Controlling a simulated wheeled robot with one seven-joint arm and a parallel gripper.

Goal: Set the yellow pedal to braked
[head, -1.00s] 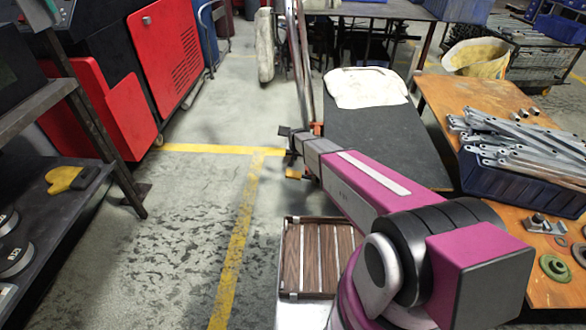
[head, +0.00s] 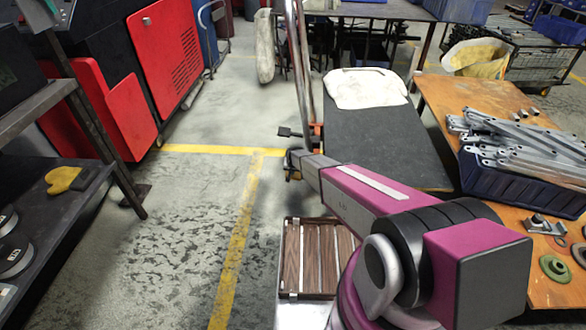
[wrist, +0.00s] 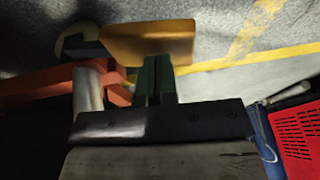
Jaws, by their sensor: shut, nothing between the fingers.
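The yellow pedal (wrist: 148,42) shows in the wrist view as a broad orange-yellow plate just beyond my fingertips. My gripper (wrist: 157,62) is shut and empty, its green fingers side by side and overlapping the pedal's lower edge in the picture. I cannot tell whether they touch it. In the head view my gripper end (head: 292,160) is low beside the near left corner of the dark-decked cart (head: 385,140), and it mostly hides the pedal there. The pedal's tilt is not clear.
A black pedal (head: 288,132) sticks out left of the cart's orange frame (head: 318,130), just behind my gripper. A wooden table (head: 440,92) with a blue bin (head: 520,185) of brackets stands at right. A dark shelf (head: 60,215) stands at left. The floor between is free.

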